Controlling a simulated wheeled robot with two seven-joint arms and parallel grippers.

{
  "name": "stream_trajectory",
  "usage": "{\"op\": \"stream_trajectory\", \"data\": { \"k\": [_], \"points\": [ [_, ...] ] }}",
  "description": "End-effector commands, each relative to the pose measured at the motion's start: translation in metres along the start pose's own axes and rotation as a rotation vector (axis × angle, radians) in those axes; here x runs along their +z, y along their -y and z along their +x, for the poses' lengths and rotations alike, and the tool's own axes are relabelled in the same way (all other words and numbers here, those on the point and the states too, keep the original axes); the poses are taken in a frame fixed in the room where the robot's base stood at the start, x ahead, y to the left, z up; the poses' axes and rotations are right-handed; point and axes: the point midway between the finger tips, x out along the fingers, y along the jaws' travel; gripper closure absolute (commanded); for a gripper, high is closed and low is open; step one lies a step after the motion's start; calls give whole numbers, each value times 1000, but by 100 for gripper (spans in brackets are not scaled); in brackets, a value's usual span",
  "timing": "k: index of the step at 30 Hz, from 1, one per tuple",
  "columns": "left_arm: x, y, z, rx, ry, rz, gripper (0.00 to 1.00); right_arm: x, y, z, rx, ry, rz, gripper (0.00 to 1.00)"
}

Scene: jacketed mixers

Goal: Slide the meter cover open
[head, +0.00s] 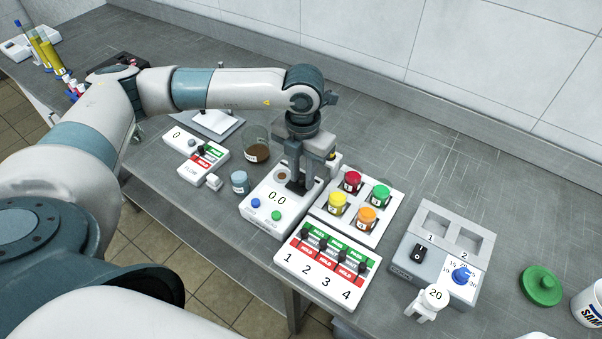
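The meter (262,207) is a white box with a display reading 0.0, a blue button and a green button on its front. A round well (281,176) shows in its top, at the left. A dark piece (296,187), which looks like the meter cover, lies beside the well on the right. My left gripper (301,179) points down over the meter at this dark piece. Its fingers partly hide the piece, and I cannot tell whether they grip it or how far apart they are. My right gripper is not in view.
A panel with several numbered switches (318,281) stands close in front. A tray of coloured-lid jars (380,222) is just right. A brown-filled beaker (257,150), a small blue-grey jar (239,182) and a flow box (190,172) stand left. The bench is clear behind the jars.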

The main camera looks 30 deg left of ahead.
Motion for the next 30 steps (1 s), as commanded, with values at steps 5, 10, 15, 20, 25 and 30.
{"op": "stream_trajectory", "data": {
  "k": [5, 10, 15, 20, 25, 30],
  "points": [
    [0, 0, 0, 0, 0, 0, 67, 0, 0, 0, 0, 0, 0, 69],
    [0, 0, 0, 0, 0, 0, 67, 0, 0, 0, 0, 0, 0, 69],
    [1, 0, -6, -1, 1, 0, 67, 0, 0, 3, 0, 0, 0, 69],
    [1, 0, -21, -1, 4, 1, 67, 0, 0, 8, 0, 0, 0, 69],
    [1, 0, -49, -1, 5, 1, 67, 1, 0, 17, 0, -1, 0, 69],
    [1, 1, -83, -1, 5, 2, 67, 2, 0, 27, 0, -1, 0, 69]
  ]
}}
